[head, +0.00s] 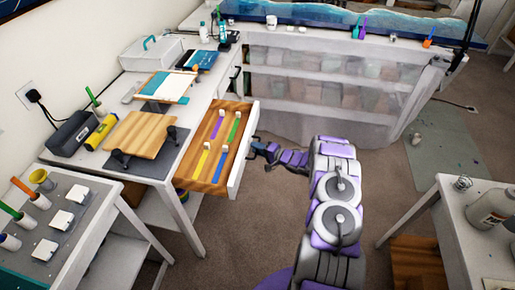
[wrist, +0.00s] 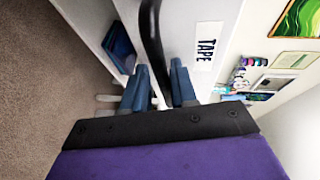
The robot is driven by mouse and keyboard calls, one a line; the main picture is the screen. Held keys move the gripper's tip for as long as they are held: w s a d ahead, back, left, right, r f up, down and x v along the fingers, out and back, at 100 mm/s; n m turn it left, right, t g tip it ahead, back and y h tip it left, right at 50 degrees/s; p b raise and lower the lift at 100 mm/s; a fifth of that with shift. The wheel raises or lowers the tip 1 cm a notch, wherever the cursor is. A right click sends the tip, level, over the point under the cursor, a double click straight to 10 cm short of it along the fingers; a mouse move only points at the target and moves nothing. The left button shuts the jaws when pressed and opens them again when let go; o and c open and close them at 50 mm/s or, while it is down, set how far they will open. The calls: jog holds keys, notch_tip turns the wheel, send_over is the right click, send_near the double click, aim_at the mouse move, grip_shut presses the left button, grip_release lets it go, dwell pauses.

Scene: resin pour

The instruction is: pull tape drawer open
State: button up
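The tape drawer (head: 208,168) stands pulled out from the white workbench in the head view. Its wooden inside holds several coloured strips with white blocks at their ends. Its white front (head: 243,150) faces my arm, and a TAPE label (wrist: 206,46) on that front shows in the wrist view. My gripper (head: 258,149) is at this front. In the wrist view the two blue fingers of my gripper (wrist: 160,85) lie on either side of the black handle (wrist: 152,35), closed around it. In the head view the handle is mostly hidden by my gripper.
The workbench carries a wooden board (head: 140,134), a grey box (head: 73,137) and a yellow roll (head: 102,132). A shelving unit under a plastic cover (head: 320,85) stands behind. Another white table (head: 455,225) is at right. Carpet (head: 385,175) lies clear between.

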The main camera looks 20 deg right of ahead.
jog(key=shift+s+d+r, duration=0.1)
jog(key=p+v, duration=0.3)
jog(key=v, duration=1.4)
jog(key=shift+d, duration=0.1)
